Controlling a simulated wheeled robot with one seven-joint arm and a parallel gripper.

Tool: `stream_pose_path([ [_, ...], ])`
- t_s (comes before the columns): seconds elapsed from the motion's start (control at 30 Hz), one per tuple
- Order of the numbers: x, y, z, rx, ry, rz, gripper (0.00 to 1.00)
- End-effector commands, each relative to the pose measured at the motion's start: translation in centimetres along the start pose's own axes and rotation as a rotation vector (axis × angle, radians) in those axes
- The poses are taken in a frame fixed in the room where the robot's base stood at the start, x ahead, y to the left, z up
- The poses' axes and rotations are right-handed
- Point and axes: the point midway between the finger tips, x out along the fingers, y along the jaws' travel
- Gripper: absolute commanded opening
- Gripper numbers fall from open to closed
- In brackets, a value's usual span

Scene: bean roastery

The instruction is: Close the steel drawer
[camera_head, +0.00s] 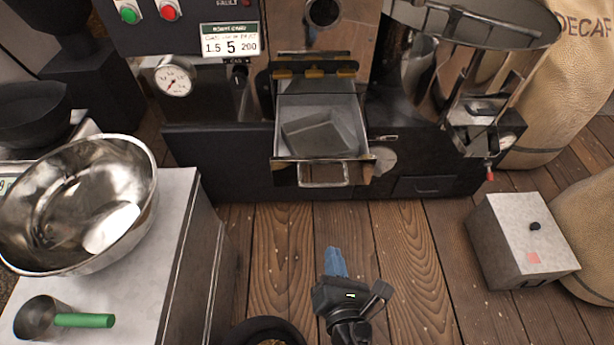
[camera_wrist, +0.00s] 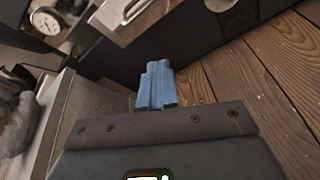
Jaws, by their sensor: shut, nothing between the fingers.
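The steel drawer (camera_head: 360,150) sticks out of the front of the dark roaster, low in the middle of the head view, and stands open. A grey block-like shape lies inside it. Its bar handle (camera_head: 324,175) is on the front face, towards me. In the wrist view the drawer front (camera_wrist: 125,22) and handle show at the top left, cut by the edge. My gripper (camera_head: 335,262) is in front of the drawer, apart from the handle, over the wooden floor. Its blue fingers also show in the wrist view (camera_wrist: 157,84), shut together and empty.
A steel bowl (camera_head: 75,205) and a green-handled scoop (camera_head: 83,320) are on the white-topped cabinet (camera_head: 165,235) at left. A grey box (camera_head: 520,240) stands on the floor at right, near sacks (camera_head: 560,90). The floor before the drawer is clear.

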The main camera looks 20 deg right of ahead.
Motion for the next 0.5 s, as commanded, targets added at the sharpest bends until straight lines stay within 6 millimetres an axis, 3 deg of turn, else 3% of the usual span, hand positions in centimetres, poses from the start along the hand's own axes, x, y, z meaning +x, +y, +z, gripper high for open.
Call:
stream_pose_path([
  [0.1,2.4,3.9,0.2,-0.231,-0.141,0.016,0.00],
  [0.23,3.3,7.0,1.0,-0.393,-0.257,0.013,0.00],
  [0.33,3.5,8.2,1.4,-0.454,-0.306,0.008,0.00],
  [0.5,4.5,8.6,1.9,-0.473,-0.323,0.003,0.00],
])
